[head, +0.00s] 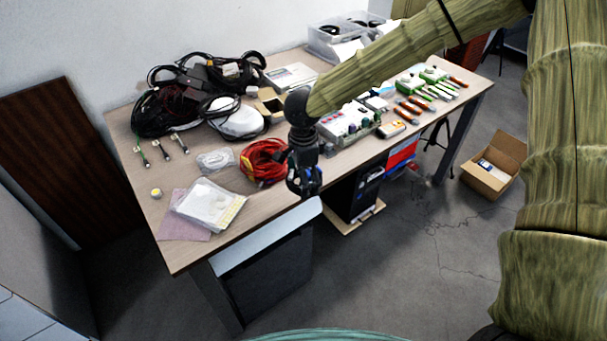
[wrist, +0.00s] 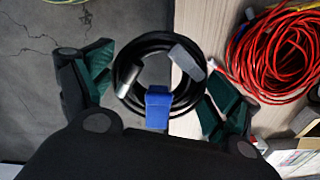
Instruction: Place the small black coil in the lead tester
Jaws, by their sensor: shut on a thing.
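The small black coil (wrist: 128,68) shows in the wrist view as a ring of black cable with a blue strap and grey connector ends. My gripper (wrist: 155,86) has its green-padded fingers on either side of the coil and is shut on it. In the head view my gripper (head: 304,180) points down at the table's front edge, and the coil is hard to make out there. A white box with coloured knobs (head: 345,119) stands on the table, right of my gripper; I cannot tell for sure that it is the lead tester.
A red cable coil (head: 264,163) lies just left of my gripper. Black cables (head: 165,112) crowd the table's back left. Orange-handled tools (head: 408,108) lie at the right. A dark computer case (head: 358,196) stands below the table. A cardboard box (head: 493,168) is on the floor.

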